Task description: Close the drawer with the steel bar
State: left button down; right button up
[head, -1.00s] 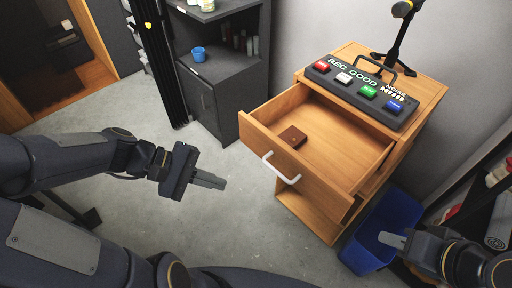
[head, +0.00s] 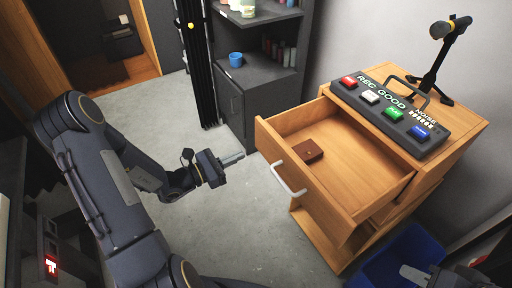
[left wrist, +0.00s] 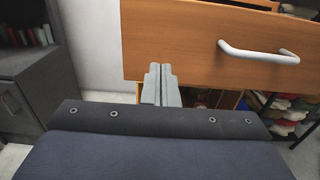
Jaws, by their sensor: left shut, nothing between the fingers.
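The wooden drawer (head: 345,178) is pulled out of its cabinet (head: 455,150), with a brown box-like item (head: 308,151) lying inside. Its white-grey bar handle (head: 287,182) is on the front panel; the handle also shows at the right of the left wrist view (left wrist: 258,52). My left gripper (head: 235,158) is shut and empty, left of the drawer front and apart from the handle. In the left wrist view its fingertips (left wrist: 161,75) appear in front of the panel's lower left part; contact cannot be told. My right gripper (head: 412,272) is partly cut off at the lower right edge.
A button panel (head: 400,110) and a microphone on a stand (head: 440,60) are on top of the cabinet. A blue bin (head: 395,262) stands at the lower right. A dark shelf unit (head: 262,80) with a blue cup (head: 235,60) stands behind. The floor left of the drawer is clear.

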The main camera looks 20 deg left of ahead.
aim_at(264, 144)
pick_arm(q)
jog(key=x, duration=0.7)
jog(key=shift+d, duration=0.1)
pick_arm(e)
jog(key=shift+r, duration=0.3)
